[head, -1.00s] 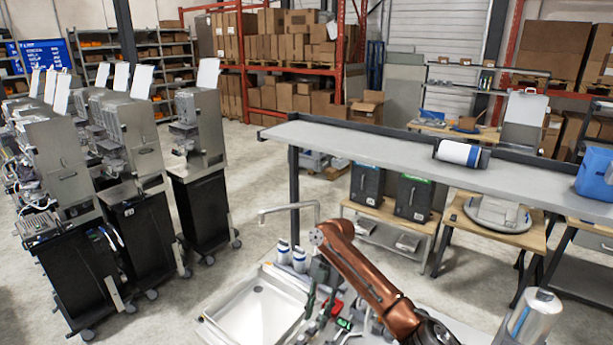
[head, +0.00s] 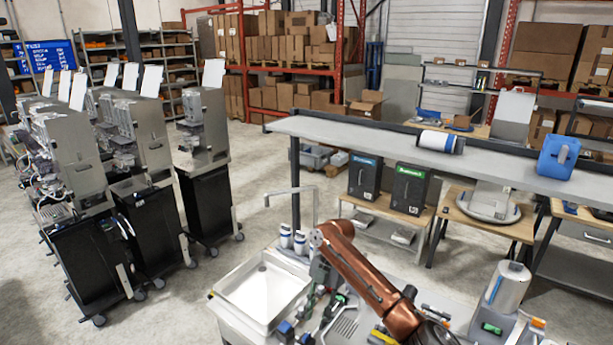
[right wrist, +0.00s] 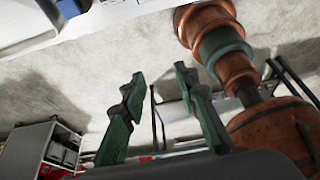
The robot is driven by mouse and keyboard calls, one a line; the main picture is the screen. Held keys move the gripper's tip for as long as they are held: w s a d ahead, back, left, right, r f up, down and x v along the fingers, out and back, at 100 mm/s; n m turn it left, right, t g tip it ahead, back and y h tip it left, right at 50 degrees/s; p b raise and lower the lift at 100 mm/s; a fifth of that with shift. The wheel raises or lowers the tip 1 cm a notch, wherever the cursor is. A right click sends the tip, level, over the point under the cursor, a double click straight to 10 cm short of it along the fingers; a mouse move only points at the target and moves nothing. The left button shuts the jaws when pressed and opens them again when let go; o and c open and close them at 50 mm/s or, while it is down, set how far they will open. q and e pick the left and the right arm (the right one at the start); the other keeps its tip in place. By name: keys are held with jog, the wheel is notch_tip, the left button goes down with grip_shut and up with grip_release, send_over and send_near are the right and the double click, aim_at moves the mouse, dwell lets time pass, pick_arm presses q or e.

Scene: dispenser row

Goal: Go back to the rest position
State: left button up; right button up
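My right arm comes in from the lower right of the head view, copper-coloured, with its bend beside the sink. My right gripper (head: 322,302) hangs below that bend, over the worktop to the right of the white sink basin (head: 240,292). In the right wrist view its dark green fingers (right wrist: 160,80) stand well apart with nothing between them, so it is open and empty. My left gripper is not in view.
Dispensers (head: 70,155) on black carts stand at left. A long grey shelf table (head: 370,140) runs across the right, holding a white-and-blue roll (head: 437,141) and a blue container (head: 557,157). A metal canister (head: 508,287) stands lower right. Floor between is clear.

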jog(key=s+d+f+m+t+y, duration=0.15)
jog(key=s+f+m, duration=0.35)
jog(key=f, duration=0.5)
jog(key=s+d+f+m+t, duration=0.1)
jog(key=s+d+f+m, duration=0.2)
jog(key=s+f, duration=0.45)
jog(key=s+d+f+m+t, duration=0.15)
jog(key=s+f+m, duration=0.25)
jog(key=f, duration=0.8)
jog(key=s+d+r+m+t+h, duration=0.25)
jog(key=s+d+m+h, duration=0.25)
jog(key=s+d+m, duration=1.65)
jog(key=s+d+f+n+b, duration=0.2)
jog(key=f+n+b, duration=0.1)
jog(key=f, duration=1.3)
jog(key=s+d+f+n+b, duration=0.2)
jog(key=f, duration=1.5)
pick_arm(q)
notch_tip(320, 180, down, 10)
jog(key=b, duration=0.5)
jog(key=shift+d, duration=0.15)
pick_arm(e)
jog(key=s+f+g, duration=0.2)
jog(key=s+f, duration=1.9)
jog(key=f, duration=0.4)
jog(key=shift+a+n+y, duration=0.25)
jog(key=shift+n+y, duration=0.1)
jog(key=shift+n, duration=0.1)
